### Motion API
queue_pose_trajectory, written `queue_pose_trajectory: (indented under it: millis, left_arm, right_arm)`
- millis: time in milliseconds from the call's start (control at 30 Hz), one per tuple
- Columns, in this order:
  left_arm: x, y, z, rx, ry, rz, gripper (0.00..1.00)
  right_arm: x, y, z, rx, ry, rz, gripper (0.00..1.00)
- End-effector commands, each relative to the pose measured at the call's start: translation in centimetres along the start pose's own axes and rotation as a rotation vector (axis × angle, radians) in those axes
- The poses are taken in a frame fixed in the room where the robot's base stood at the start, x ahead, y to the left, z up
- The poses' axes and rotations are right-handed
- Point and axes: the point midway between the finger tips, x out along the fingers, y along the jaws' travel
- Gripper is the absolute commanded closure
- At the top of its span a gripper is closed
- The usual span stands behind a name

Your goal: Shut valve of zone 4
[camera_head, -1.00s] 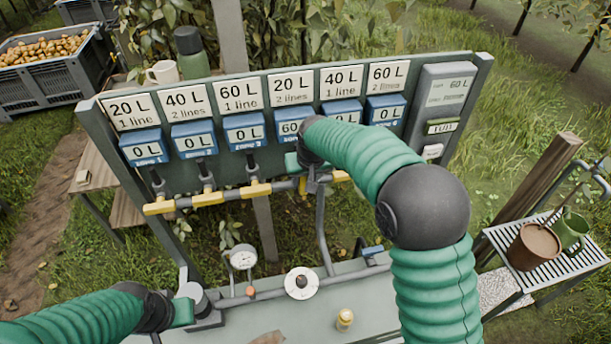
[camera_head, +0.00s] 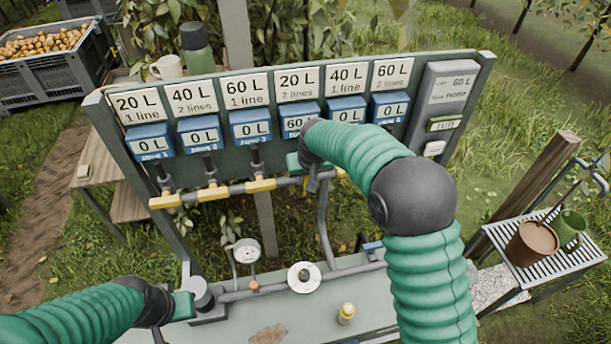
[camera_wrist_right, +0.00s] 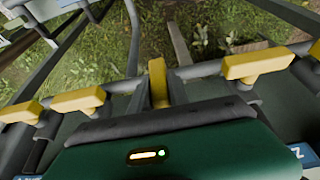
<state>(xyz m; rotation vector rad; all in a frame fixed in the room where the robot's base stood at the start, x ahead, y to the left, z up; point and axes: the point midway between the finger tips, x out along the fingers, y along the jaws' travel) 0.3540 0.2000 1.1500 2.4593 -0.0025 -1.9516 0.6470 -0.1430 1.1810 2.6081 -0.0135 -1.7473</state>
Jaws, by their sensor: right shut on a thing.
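The zone 4 meter (camera_head: 298,120), blue and partly hidden by my right arm, starts with 60, under a "20 L 2 lines" card (camera_head: 297,84). My right gripper (camera_head: 309,176) is at the valve below it. In the right wrist view, the yellow zone 4 handle (camera_wrist_right: 157,82) stands crosswise to the pipe, at my gripper's front edge. Neighbouring yellow handles (camera_head: 260,184) lie along the pipe. My left gripper (camera_head: 186,305) is beside a grey cylinder (camera_head: 203,294); its jaws do not show clearly.
The other visible meters (camera_head: 250,127) read 0 L. A grey control box (camera_head: 445,95) is at the board's right end. A gauge (camera_head: 246,250), a white disc (camera_head: 304,277) and a small brass piece (camera_head: 345,313) are on the bench. A rack (camera_head: 545,260) with pots stands right.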

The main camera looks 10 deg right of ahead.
Motion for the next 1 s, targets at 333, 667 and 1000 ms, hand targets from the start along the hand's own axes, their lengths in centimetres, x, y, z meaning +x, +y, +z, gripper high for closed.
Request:
queue_pose_trajectory:
  millis: [333, 667, 1000]
  left_arm:
    - [0.2, 0.0, 0.1, 0.0, 0.0, 0.0, 1.0]
    - [2.0, 0.0, 0.5, 0.0, 0.0, 0.0, 1.0]
    - [4.4, 0.0, 1.0, 0.0, 0.0, 0.0, 1.0]
  right_arm:
    - [0.0, 0.0, -0.1, 0.041, 0.002, -0.089, 1.0]
    - [0.3, 0.3, 0.0, 0.133, 0.006, -0.309, 1.0]
    - [0.3, 0.3, 0.0, 0.21, 0.006, -0.503, 1.0]
